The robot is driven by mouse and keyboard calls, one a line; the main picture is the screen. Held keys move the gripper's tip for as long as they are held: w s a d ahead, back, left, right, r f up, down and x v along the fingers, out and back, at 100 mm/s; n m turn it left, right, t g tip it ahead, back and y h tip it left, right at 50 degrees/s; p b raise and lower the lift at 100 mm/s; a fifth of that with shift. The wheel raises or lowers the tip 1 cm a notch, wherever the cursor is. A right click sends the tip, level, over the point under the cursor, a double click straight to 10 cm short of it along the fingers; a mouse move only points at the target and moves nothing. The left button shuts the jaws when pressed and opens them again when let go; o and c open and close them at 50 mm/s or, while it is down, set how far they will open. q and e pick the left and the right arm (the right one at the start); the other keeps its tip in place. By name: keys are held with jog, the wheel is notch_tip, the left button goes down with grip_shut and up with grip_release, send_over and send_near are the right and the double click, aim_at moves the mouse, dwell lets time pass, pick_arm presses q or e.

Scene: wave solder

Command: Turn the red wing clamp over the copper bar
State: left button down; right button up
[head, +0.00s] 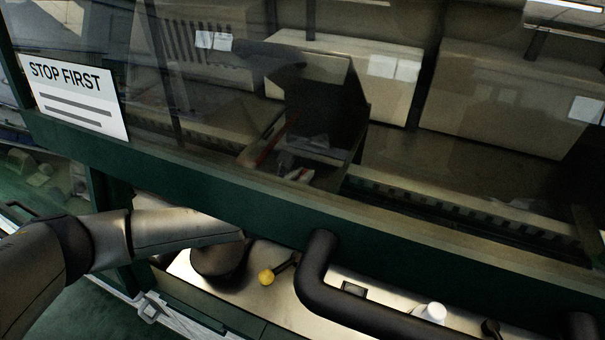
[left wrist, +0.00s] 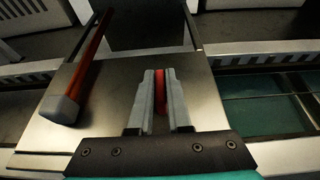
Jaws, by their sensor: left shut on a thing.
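In the left wrist view my left gripper (left wrist: 160,76) is shut on the red wing clamp (left wrist: 160,92), a thin upright red strip between the two grey fingers. To its left, apart from the fingers, a long reddish bar (left wrist: 90,57) with a grey block at its near end lies along a metal plate (left wrist: 117,82). I cannot tell for sure whether this is the copper bar. In the head view the red bar (head: 268,141) shows dimly through the glass, with my left gripper (head: 299,171) to its right. Reflections blur the clamp there. My right gripper is not in view.
A green frame (head: 200,182) with a glass window and a "STOP FIRST" sign (head: 75,95) stands before the work. My left arm passes under the frame. A dark bent tube (head: 345,307), a yellow knob (head: 266,277) and a white cap (head: 433,313) are below it.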

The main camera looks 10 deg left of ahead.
pick_arm(q)
jog(key=shift+d+r+n+y+p, duration=0.1)
jog(key=shift+n+y+p, duration=0.9)
jog(key=shift+y+p, duration=0.2)
jog(key=n+y+p, duration=0.1)
jog(key=n+y, duration=0.1)
jog(key=shift+y+p, duration=0.35)
jog(key=shift+y, duration=0.05)
jog(key=n+g+y, duration=0.1)
jog(key=n+y, duration=0.1)
jog(key=shift+n, duration=0.3)
jog(key=shift+n+g+y, duration=0.5)
jog(key=shift+n+y, duration=0.4)
jog(key=shift+y, duration=0.3)
jog(key=c, duration=0.9)
grip_release()
jog(key=shift+o, duration=0.2)
jog(key=shift+s, duration=0.1)
